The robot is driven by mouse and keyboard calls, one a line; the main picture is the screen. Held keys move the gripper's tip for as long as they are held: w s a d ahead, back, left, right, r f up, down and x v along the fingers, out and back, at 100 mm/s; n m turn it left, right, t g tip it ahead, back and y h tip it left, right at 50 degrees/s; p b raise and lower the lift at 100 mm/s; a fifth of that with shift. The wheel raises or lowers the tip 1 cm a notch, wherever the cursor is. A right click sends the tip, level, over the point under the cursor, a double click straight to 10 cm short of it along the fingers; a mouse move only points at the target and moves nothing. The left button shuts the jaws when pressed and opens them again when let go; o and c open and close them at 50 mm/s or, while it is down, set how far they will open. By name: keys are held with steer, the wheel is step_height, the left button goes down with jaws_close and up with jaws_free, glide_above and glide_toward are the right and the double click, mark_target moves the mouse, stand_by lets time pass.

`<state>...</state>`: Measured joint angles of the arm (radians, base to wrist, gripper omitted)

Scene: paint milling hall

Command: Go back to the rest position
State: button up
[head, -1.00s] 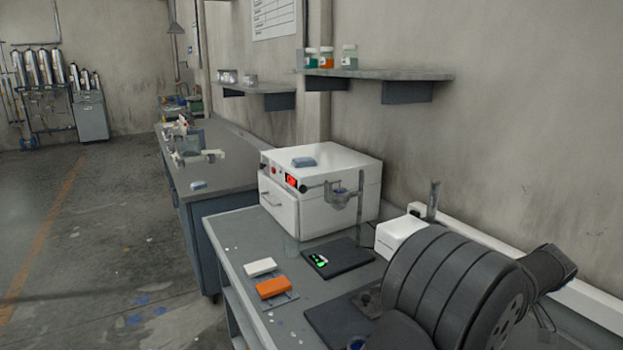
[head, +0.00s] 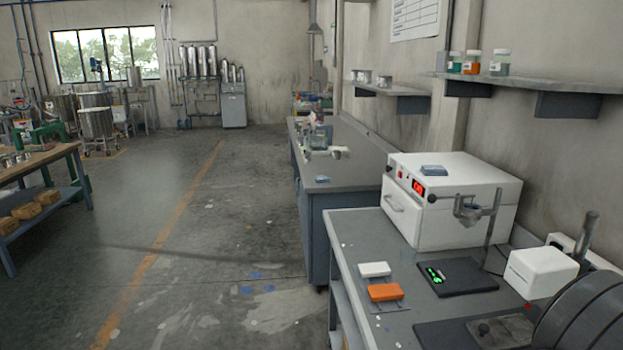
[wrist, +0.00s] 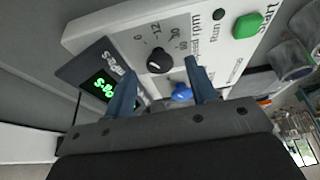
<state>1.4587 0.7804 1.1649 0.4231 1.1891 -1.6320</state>
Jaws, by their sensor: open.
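My gripper (wrist: 163,80) shows in the wrist view, with its two blue-grey fingers spread apart and nothing held between them. Beyond the fingertips is a white control panel (wrist: 110,27) with a black speed knob (wrist: 159,61), a green Start button (wrist: 248,25) and a lit green display (wrist: 104,87). A blue knob (wrist: 181,93) shows between the fingers. I cannot tell how far the fingers are from the panel. The gripper is not in the head view.
In the head view, the grey bench (head: 350,256) holds a white oven-like box (head: 465,178), a dark scale (head: 461,278), an orange block (head: 385,292) and a white block (head: 374,269). Open floor (head: 220,230) lies to the left, before a wooden workbench (head: 38,157).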

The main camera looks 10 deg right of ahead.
steer(key=v, duration=1.7)
steer(key=x, duration=1.7)
steer(key=shift+w+f, duration=0.1)
steer(key=shift+f, duration=0.2)
steer(key=shift+w+f+m, duration=0.1)
steer(key=shift+f+m, duration=0.15)
steer(key=shift+m, duration=0.05)
steer(key=shift+a+m, duration=0.1)
steer(key=shift+m, duration=0.3)
steer(key=m+h, duration=0.1)
steer(key=m, duration=0.1)
steer(key=m+g+h, duration=0.1)
steer(key=m, duration=0.2)
steer(key=shift+w+a, duration=0.1)
steer(key=shift+a, duration=0.1)
steer(key=m, duration=0.2)
steer(key=m+g+h, duration=0.1)
steer(key=m, duration=0.1)
steer(key=shift+w+a+m+h, duration=0.1)
steer(key=shift+w+m+h, duration=0.05)
steer(key=shift+m+h, duration=0.2)
steer(key=shift+w+m+g+h, duration=0.1)
steer(key=shift+m+g+h, duration=0.45)
steer(key=shift+m, duration=1.5)
steer(key=shift+g, duration=0.25)
steer(key=shift+y, duration=0.3)
